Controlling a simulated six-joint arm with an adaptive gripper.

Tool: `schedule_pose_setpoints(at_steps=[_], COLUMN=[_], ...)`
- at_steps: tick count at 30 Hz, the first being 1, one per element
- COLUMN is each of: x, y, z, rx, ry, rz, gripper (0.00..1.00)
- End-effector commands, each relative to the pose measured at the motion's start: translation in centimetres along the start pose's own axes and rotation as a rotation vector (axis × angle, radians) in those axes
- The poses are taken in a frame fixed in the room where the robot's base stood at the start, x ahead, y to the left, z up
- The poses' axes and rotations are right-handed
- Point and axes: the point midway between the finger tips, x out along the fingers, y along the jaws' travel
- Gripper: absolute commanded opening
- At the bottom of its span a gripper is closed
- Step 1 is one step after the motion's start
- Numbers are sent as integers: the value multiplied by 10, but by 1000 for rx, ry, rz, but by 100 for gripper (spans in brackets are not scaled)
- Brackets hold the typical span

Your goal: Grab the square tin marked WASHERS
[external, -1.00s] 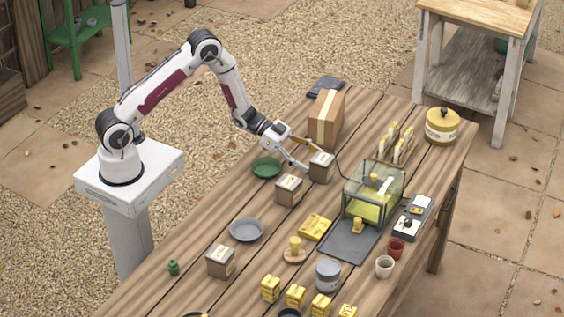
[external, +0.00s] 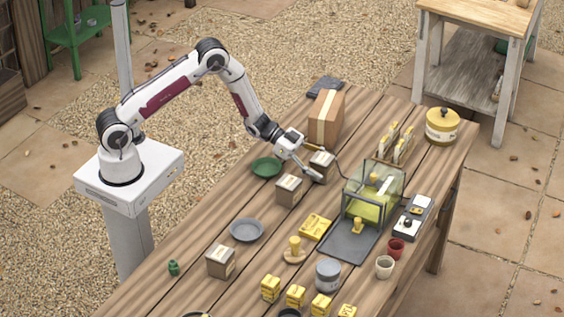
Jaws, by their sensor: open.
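Three similar square brown tins with pale labels on top stand on the table; their print is too small to read, so I cannot tell which is marked WASHERS. One tin (external: 321,166) is at the far end, near the cardboard box. A second tin (external: 289,190) is in the middle, and a third tin (external: 221,262) is nearer the front left. My gripper (external: 320,164) is open around or just above the far tin, its fingers partly hiding it. I cannot tell whether the fingers touch it.
A taped cardboard box (external: 326,118) stands close behind the far tin. A green plate (external: 266,167) lies to its left. A glass case (external: 374,193) with a cable stands to the right. A grey plate (external: 246,230) and yellow block (external: 315,227) lie nearer the front.

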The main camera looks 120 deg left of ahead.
Motion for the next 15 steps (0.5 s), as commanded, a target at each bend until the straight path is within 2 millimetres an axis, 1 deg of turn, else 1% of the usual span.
schedule_pose_setpoints(at_steps=[5,6,8,9,11,12,15], x=[0,0,0,0,0,0,0], y=[0,0,0,0,0,0,0], z=[0,0,0,0,0,0,-1], rx=[0,0,0,1,1,1,1], ry=[0,0,0,0,0,0,2], rz=[0,0,0,0,0,0,0], gripper=[65,60,45,34,19,16,16])
